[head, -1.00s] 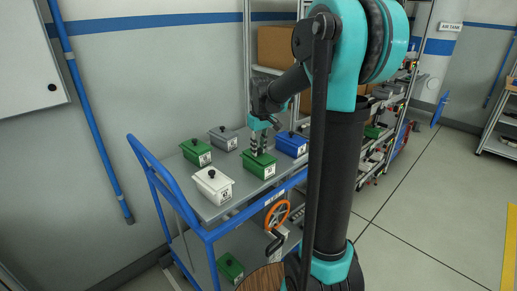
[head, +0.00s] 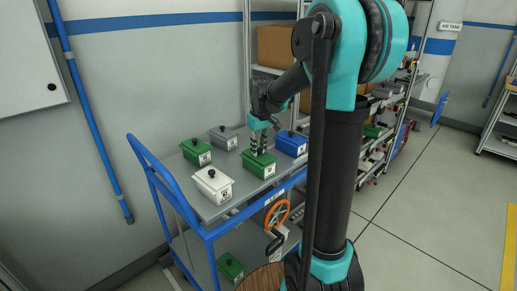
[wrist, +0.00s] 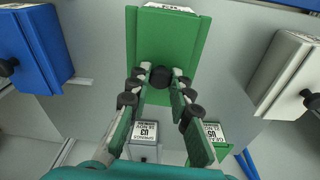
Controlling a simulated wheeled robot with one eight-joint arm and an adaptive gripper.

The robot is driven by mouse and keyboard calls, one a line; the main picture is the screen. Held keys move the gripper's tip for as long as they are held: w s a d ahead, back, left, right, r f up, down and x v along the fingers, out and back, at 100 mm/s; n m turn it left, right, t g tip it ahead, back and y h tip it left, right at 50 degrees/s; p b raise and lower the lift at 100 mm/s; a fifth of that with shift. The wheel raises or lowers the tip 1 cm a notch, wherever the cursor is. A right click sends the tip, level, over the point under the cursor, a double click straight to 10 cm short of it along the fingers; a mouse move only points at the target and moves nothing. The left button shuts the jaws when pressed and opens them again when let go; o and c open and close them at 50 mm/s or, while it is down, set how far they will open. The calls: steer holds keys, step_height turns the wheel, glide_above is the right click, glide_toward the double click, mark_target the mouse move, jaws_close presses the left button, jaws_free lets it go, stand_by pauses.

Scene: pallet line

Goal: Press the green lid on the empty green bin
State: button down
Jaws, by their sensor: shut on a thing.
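The green bin (head: 259,170) stands at the front right of the blue cart's upper deck, with a white label on its front. The green lid (wrist: 183,50) lies over its top; the wrist view shows the lid from above with its black knob (wrist: 160,76). My gripper (head: 258,150) points down at the lid in the head view. In the wrist view my gripper (wrist: 159,72) is shut on the lid's knob, one finger on each side. The lid looks level on the bin. I cannot tell whether it is fully seated.
A blue bin (head: 291,144) stands close at the right, a white bin (head: 213,185) at the front left. Another green bin (head: 196,152) and a grey bin (head: 223,138) stand behind. The cart's blue handle (head: 147,160) rises at the left. A green bin (head: 230,266) sits on the lower shelf.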

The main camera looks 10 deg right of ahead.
steer(key=c, duration=0.8)
jaws_free()
steer(key=shift+r, duration=3.5)
jaws_close()
